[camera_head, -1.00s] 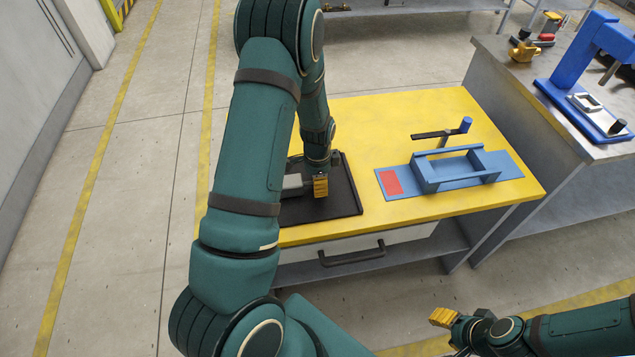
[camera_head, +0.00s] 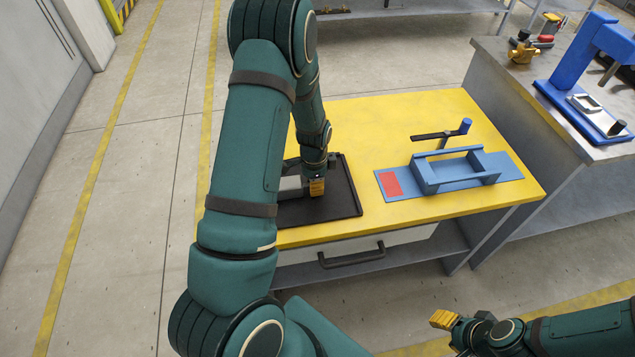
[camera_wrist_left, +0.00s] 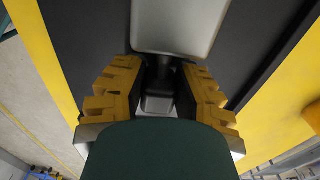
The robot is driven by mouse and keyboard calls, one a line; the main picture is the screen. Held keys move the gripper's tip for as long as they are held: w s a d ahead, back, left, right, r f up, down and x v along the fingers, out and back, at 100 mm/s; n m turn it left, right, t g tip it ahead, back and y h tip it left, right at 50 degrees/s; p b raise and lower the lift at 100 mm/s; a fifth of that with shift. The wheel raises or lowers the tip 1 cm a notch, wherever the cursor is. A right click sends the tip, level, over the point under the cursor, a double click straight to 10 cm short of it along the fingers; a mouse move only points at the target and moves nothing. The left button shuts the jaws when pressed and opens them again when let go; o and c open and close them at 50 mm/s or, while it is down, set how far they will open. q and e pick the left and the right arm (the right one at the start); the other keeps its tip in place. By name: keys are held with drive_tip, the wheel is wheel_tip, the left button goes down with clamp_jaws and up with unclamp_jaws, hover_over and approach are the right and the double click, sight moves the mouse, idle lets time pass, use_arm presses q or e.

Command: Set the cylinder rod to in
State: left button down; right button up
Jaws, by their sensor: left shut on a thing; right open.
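The cylinder (camera_head: 290,184) lies on a black tray (camera_head: 347,188) at the left of the yellow table, mostly hidden behind my left arm in the head view. My right gripper (camera_head: 462,326) is open and empty, low at the right, away from the table.
A blue fixture (camera_head: 450,172) with a red patch and a crank-like lever (camera_head: 442,134) stands right on the yellow table (camera_head: 380,120). A grey bench with a blue press (camera_head: 590,75) is further right. The table has a drawer handle in front.

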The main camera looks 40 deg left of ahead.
use_arm(q)
drive_tip(key=shift+s+a+f, duration=0.1)
drive_tip(key=shift+s+a, duration=0.25)
drive_tip(key=shift+s, duration=0.15)
drive_tip(key=c, duration=0.7)
unclamp_jaws()
drive_tip(key=shift+o, duration=0.2)
drive_tip(key=shift+w, duration=0.1)
drive_tip(key=shift+r, duration=0.45)
wheel_tip(320, 180, up, 11)
